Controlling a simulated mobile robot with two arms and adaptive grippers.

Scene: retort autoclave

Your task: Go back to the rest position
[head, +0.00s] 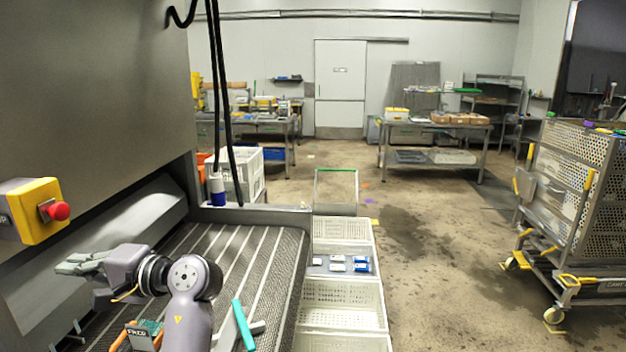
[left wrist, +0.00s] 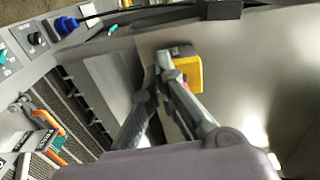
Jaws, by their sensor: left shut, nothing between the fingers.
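My left gripper (head: 80,263) is over the left side of the ribbed conveyor bed (head: 262,245), in front of the big grey machine panel. In the left wrist view its two grey fingers (left wrist: 163,62) meet at the tips, with nothing held between them. A yellow box with a red button (head: 42,210) is on the machine above and left of the gripper. In the left wrist view the yellow box (left wrist: 190,73) shows behind the fingertips, and I cannot tell the gap. My right gripper does not show.
Orange-handled items with a green board (head: 146,333) and a teal strip (head: 243,325) are low by my arm. Black cables hang above the bed. Pale crates (head: 340,295) line its right side. A perforated cart (head: 570,190) stands right, with clear floor between.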

